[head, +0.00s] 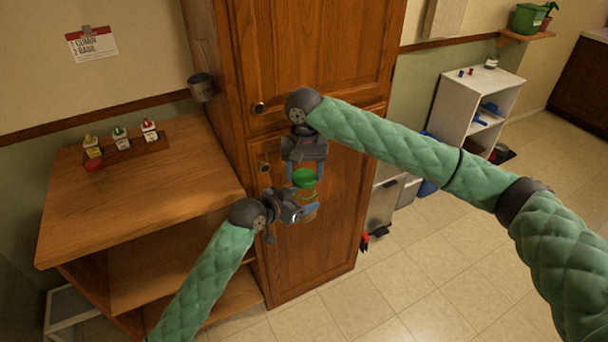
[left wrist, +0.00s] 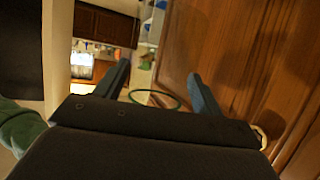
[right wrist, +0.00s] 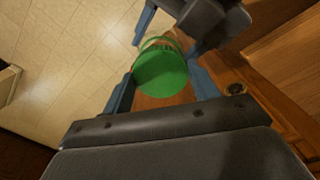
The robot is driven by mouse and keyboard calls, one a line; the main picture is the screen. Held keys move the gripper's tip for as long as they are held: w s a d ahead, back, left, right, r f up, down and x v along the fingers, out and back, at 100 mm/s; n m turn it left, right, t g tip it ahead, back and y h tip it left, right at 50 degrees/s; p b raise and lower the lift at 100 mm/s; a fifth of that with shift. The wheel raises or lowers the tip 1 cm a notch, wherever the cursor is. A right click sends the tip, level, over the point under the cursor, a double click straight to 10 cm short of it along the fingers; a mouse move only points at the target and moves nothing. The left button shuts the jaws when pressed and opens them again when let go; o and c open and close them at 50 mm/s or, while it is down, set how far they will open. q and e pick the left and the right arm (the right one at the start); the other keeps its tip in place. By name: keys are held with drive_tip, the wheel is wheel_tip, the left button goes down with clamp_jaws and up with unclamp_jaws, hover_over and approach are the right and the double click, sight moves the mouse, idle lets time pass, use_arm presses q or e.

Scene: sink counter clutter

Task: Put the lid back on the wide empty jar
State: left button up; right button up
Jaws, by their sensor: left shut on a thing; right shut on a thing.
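The green lid (head: 304,176) is between the fingers of my right gripper (head: 304,181), which points down and is shut on it. The lid's round top also shows in the right wrist view (right wrist: 160,72). The clear wide jar (head: 308,196) is directly below the lid, held sideways by my left gripper (head: 304,209), which is shut on it. In the left wrist view only a thin green ring (left wrist: 155,107) shows between the fingers; the glass is hard to see. I cannot tell whether the lid touches the jar's mouth.
Both grippers are in the air before a tall wooden cabinet (head: 310,60) with knobs. A wooden counter (head: 140,215) at left carries several small items: bottles on a dark tray (head: 122,149) and a red lid (head: 93,165). A white shelf (head: 455,100) stands at right. The tiled floor is open.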

sight(304, 177)
drive_tip(key=shift+f, duration=0.15)
drive_tip(key=shift+f, duration=0.8)
drive_tip(key=shift+f, duration=0.55)
